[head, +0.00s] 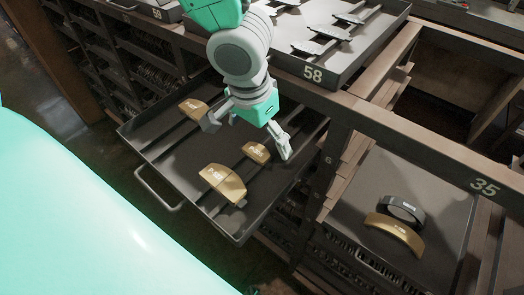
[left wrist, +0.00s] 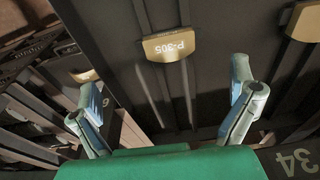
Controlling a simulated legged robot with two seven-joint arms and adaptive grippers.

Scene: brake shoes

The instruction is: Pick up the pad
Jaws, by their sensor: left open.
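Several gold brake pads are in view. Three lie in the pulled-out dark drawer tray (head: 160,158) in the head view: one at the back left (head: 193,108), a larger one at the front (head: 222,182) and one near the middle (head: 256,152). My left gripper (head: 247,136) is open and empty above this tray, close to the middle pad. In the left wrist view, a gold pad marked P-305 (left wrist: 168,45) lies ahead between the spread fingers, apart from them. Another gold pad (left wrist: 305,22) is at the top right. My right gripper is not in view.
A raised tray marked 58 (head: 345,75) with slotted rails stands behind. A lower tray at the right holds a gold curved shoe (head: 394,233) and a black one (head: 405,209). A rack beam marked 35 (head: 470,180) runs between. The drawer has a front handle (head: 160,190).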

